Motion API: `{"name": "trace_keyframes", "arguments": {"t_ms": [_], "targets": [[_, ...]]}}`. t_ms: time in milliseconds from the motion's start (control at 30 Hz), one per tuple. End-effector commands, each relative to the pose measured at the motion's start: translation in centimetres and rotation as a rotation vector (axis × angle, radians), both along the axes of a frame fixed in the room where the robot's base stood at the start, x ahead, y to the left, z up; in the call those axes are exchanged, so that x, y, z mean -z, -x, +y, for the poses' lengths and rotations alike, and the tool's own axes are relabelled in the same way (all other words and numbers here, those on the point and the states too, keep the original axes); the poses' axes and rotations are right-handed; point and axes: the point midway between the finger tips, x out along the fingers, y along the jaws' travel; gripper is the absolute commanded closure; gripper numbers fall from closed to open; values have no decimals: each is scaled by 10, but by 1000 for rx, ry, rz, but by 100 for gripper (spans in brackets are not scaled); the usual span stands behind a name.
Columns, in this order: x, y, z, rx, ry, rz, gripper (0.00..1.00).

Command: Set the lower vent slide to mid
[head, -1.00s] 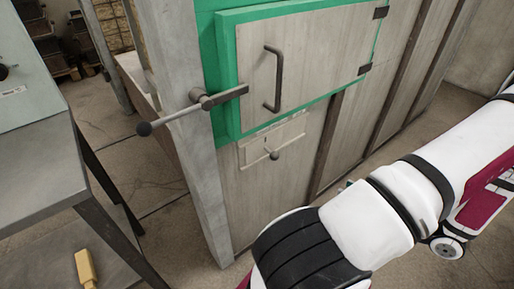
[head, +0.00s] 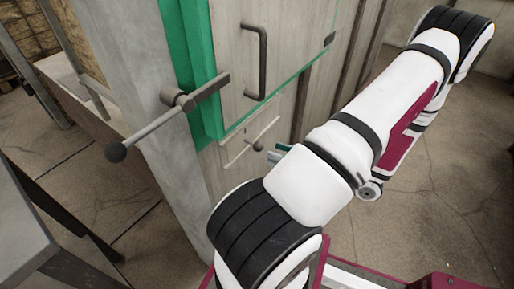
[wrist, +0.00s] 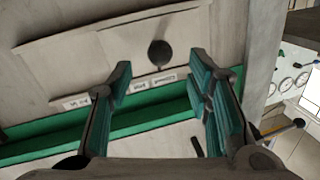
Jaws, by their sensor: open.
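The lower vent slide is a pale plate (head: 236,153) below the green-framed door, with a dark round knob (head: 258,146). In the wrist view, which looks upside down, the knob (wrist: 158,52) stands out from the plate (wrist: 75,65) near the right-hand pair of small white labels. A third label (wrist: 76,102) is farther left; the lettering is too small to read surely. My gripper (wrist: 162,72) is open and empty, its teal-lined fingers to either side of the knob in the picture, apparently short of it. In the head view only a teal bit of the gripper (head: 283,152) shows; my arm hides the rest.
Above the vent are the door handle (head: 262,62) and a latch lever with a ball end (head: 117,151) that sticks out left. A grey table (head: 35,225) stands at the left. A gauge panel (wrist: 295,78) shows at the wrist view's right. Floor at the right is clear.

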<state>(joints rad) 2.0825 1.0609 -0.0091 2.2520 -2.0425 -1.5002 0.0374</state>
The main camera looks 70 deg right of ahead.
Motion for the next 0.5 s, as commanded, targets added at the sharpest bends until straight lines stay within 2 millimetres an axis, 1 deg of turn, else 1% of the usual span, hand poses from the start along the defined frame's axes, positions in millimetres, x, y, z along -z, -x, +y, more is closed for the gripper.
{"name": "trace_keyframes", "arguments": {"t_ms": [33, 200, 333, 500], "targets": [[1, -11, 0, -3, 0, -2, 54], [1, -41, -1, -2, 1, -1, 54], [1, -57, -2, -1, 2, -1, 54], [0, -67, -2, 0, 1, 1, 54]]}}
